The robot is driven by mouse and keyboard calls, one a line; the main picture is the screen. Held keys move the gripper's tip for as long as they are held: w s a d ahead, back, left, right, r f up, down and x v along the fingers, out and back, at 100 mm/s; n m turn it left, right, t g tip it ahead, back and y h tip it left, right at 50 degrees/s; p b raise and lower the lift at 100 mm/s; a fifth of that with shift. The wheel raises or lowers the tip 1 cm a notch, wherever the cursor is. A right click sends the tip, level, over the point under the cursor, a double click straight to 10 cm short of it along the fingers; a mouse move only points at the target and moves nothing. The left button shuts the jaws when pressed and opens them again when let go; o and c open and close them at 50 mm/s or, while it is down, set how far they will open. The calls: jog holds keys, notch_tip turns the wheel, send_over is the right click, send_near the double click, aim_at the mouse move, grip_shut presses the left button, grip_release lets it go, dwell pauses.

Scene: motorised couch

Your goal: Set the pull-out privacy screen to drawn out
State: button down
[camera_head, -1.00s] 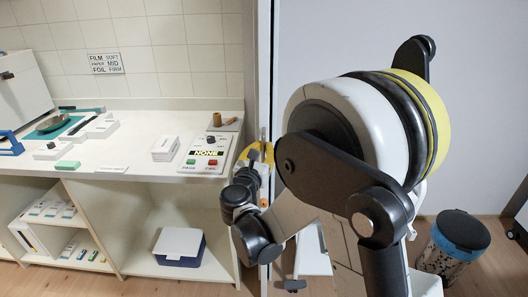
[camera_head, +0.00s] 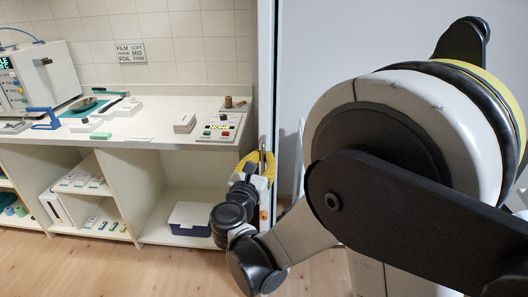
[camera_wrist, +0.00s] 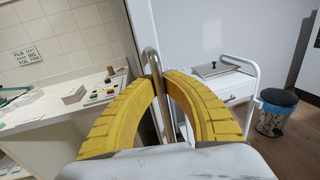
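The privacy screen (camera_head: 266,60) shows in the head view as a narrow pale upright edge at the right end of the counter; its face is hardly seen. In the wrist view its white edge (camera_wrist: 140,25) stands behind a vertical metal bar handle (camera_wrist: 152,62). My gripper (camera_wrist: 160,78) has its yellow fingers curved in around this handle, with the tips nearly together and the bar between them. The head view also shows my gripper (camera_head: 258,160) at the screen's edge, partly hidden by my wrist.
A counter (camera_head: 150,130) with a control box (camera_head: 219,128) and small blocks stands left of the screen, with open shelves below. A white trolley (camera_wrist: 232,85) and a bin (camera_wrist: 276,112) stand to the right in the wrist view. Bare wooden floor lies in front of the counter.

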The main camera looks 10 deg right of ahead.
jog(key=shift+s+a, duration=0.2)
jog(key=shift+s, duration=0.35)
jog(key=c, duration=1.5)
grip_release()
jog(key=shift+s, duration=0.1)
jog(key=shift+o, duration=0.2)
jog(key=v, duration=1.2)
